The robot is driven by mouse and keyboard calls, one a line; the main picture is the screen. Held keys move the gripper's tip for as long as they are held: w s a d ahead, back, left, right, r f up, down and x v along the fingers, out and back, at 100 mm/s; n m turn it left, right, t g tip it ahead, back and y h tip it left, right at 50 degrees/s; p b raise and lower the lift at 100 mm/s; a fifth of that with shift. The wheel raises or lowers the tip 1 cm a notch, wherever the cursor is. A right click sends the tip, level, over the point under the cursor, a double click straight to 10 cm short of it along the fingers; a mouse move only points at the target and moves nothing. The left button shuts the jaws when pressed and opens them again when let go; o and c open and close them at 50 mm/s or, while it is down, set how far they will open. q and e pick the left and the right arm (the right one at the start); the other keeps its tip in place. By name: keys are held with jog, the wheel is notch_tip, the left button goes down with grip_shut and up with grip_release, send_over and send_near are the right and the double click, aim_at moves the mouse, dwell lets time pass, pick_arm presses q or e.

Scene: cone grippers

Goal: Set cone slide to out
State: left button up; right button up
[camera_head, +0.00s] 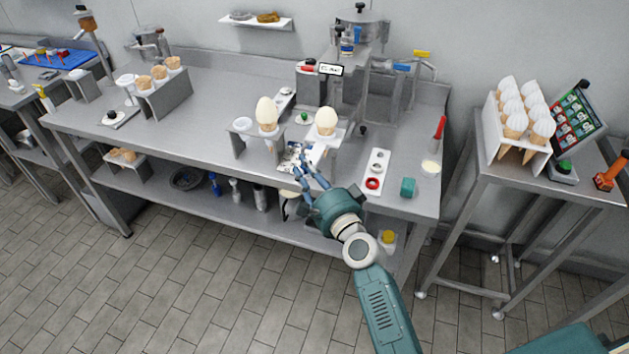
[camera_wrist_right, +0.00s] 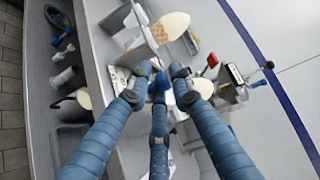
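My right gripper (camera_head: 300,163) hangs over the front of the steel counter, beside a small printed panel (camera_head: 290,158). In the right wrist view its blue fingers (camera_wrist_right: 160,82) come close together around one spot; I cannot tell whether they touch or hold anything. A large pale-topped cone (camera_head: 326,122) stands upright in a white holder just behind the gripper, under the machine (camera_head: 350,65). I cannot tell which part is the cone slide; the fingers hide part of the holder's base. My left gripper is not in view.
Another pale-topped cone (camera_head: 267,114) stands in a metal rack (camera_head: 243,140) left of the gripper. The counter's front edge runs below the gripper. Counter space at the left middle is clear.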

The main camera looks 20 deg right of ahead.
jog(key=s+d, duration=0.2)
jog(key=s, duration=0.9)
jog(key=shift+s, duration=0.1)
jog(key=s+f+n+g, duration=0.3)
jog(key=s+f, duration=0.1)
jog(key=f, duration=0.8)
jog(key=s+f+n+g+h, duration=0.15)
jog(key=s+f, duration=0.25)
jog(key=f, duration=0.8)
jog(key=s+f+n+g+y, duration=0.1)
jog(key=s+f+n+g, duration=0.3)
jog(key=f, duration=0.8)
jog(key=s+d+f+n+g+h, duration=0.1)
jog(key=s+f+n+g, duration=0.3)
jog(key=s+f, duration=0.95)
jog(key=s+d+f+n+g, duration=0.1)
jog(key=s+d+f+n, duration=0.1)
jog(key=s, duration=0.5)
jog(key=s+d+f+n+g+h, duration=0.1)
jog(key=s+f+n, duration=0.1)
jog(key=s+f, duration=0.2)
jog(key=s+d+f+n+g+h, duration=0.1)
jog(key=s+d+f+n+g, duration=0.1)
jog(key=s, duration=0.8)
jog(key=shift+s+d+f, duration=0.25)
jog(key=shift+d+f, duration=0.05)
jog(key=shift+f, duration=0.1)
